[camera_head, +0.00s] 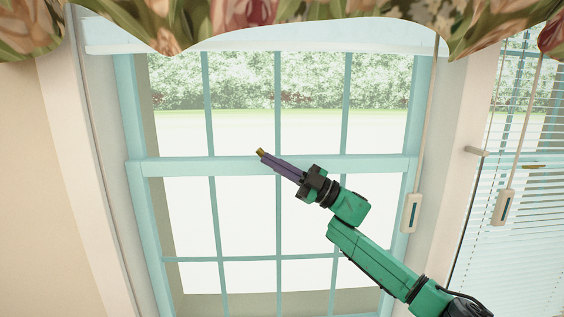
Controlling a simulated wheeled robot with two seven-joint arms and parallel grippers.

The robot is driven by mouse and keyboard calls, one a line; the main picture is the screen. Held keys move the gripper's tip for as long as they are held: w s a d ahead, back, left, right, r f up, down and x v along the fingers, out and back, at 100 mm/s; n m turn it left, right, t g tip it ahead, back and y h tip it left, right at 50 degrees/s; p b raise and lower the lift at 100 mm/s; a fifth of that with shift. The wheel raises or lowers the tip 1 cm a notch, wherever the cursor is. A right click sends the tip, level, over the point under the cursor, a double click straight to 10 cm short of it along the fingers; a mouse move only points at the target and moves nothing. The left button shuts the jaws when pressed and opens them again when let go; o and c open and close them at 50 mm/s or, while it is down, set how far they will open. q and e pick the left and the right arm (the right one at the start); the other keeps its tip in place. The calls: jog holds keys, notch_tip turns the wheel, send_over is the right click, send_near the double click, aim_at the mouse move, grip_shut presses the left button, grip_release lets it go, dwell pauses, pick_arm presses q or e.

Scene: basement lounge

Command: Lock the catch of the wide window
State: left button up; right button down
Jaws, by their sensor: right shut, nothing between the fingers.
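The wide window (232,167) has a pale teal frame, with a horizontal middle rail and thin bars across the panes. My right gripper (265,157) reaches up from the lower right. Its purple-grey fingers are shut with nothing between them, and their tips are at the top edge of the middle rail. A small brass-coloured piece (260,151) shows right at the fingertips. It looks like the catch, but most of it is hidden, and I cannot tell its position or whether the fingers touch it. My left gripper is not in view.
A floral valance (340,20) hangs across the top. A blind cord with a pale handle (411,212) hangs at the window's right side. Another window with slatted blinds (530,215) is at the far right. The left part of the wide window is clear.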

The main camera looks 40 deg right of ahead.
jog(key=shift+w+a+f+n+g+h+p, duration=0.15)
jog(key=shift+a+n+g+h+p, duration=0.1)
jog(key=shift+g+h, duration=0.35)
jog(key=shift+w+a+f+n+g+h+p, duration=0.15)
jog(key=shift+n+g+h+p, duration=0.2)
jog(key=shift+g, duration=0.45)
jog(key=shift+f, duration=0.1)
dwell(1.4)
